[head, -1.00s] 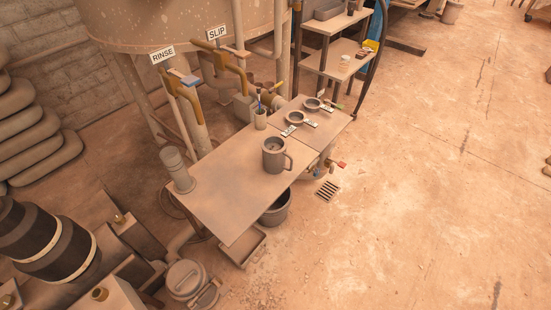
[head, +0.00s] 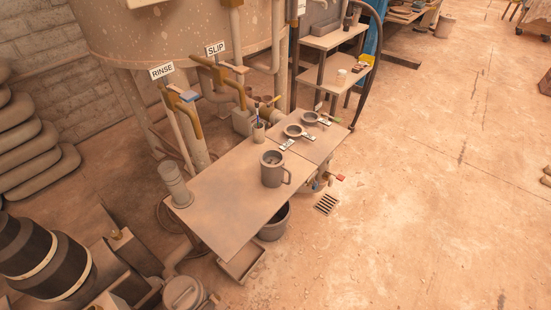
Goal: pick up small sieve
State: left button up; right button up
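Two round sieves with handles and pale tags lie at the far end of the work table (head: 225,205). The nearer sieve (head: 293,131) looks slightly bigger. The farther sieve (head: 310,117) looks smaller and has a green-tipped handle, but distance makes the size difference hard to judge. Both lie apart from each other, and nothing covers them. Neither of my grippers is in view.
A grey mug (head: 272,168) stands mid-table, and a cup of tools (head: 258,132) stands left of the sieves. A grey cylinder (head: 174,184) is at the left corner. Pipes and a tank (head: 190,35) rise behind. Open floor (head: 420,200) lies to the right.

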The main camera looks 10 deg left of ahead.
aim_at(272, 157)
jog(key=i+l+u, duration=0.2)
jog(key=u, duration=0.25)
jog(key=i+l+u, duration=0.35)
jog(key=u, duration=0.15)
jog(key=i+l+u, duration=0.2)
jog(key=l+u, duration=0.25)
